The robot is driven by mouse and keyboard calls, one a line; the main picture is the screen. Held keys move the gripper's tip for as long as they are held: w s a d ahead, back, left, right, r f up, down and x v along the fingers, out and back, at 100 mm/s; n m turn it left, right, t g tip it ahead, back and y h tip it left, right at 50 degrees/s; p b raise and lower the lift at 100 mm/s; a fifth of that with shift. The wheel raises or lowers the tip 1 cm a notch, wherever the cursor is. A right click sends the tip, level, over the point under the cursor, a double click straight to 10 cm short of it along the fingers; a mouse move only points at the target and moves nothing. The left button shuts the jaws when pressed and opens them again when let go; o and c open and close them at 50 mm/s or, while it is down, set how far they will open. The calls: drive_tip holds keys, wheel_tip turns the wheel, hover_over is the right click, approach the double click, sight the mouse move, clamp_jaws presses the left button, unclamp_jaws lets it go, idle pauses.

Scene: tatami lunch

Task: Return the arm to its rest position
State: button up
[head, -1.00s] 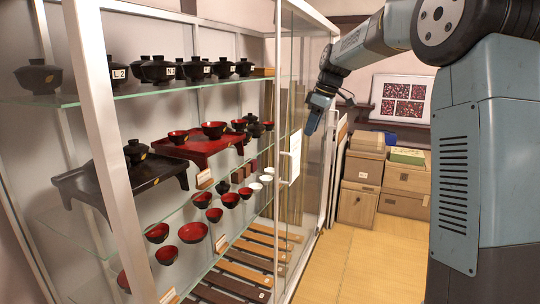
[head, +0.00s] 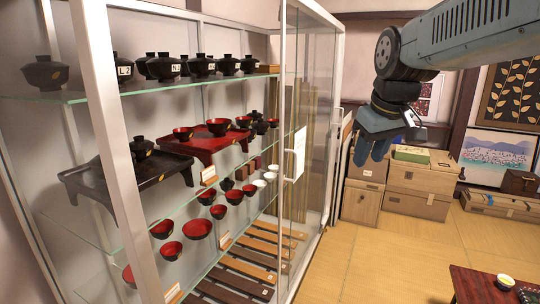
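My gripper (head: 372,152) hangs from my blue-grey arm at the upper right of the head view, pointing down. It is in the air to the right of the glass cabinet, in front of the stacked wooden boxes in the picture. Its fingers are seen at an angle and partly overlap, so I cannot tell whether they are open or shut. I see nothing held in it.
A glass cabinet (head: 104,110) with lacquer bowls and trays fills the left. Wooden boxes (head: 418,178) stand along the back. A low dark red table (head: 470,286) with a cup (head: 505,282) is at the lower right. The tatami floor (head: 390,255) between is clear.

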drive_tip(key=s+d+f+m, duration=0.1)
drive_tip(key=s+f+m, duration=0.1)
drive_tip(key=s, duration=0.3)
drive_tip(key=s+d+f+m+t, duration=0.1)
drive_tip(key=s+f, duration=0.3)
drive_tip(key=s, duration=0.2)
drive_tip(key=shift+s+d+f+m, duration=0.15)
drive_tip(key=shift+s+d+m, duration=0.15)
drive_tip(key=shift+d+m, duration=0.1)
drive_tip(key=shift+a, duration=0.15)
idle(0.5)
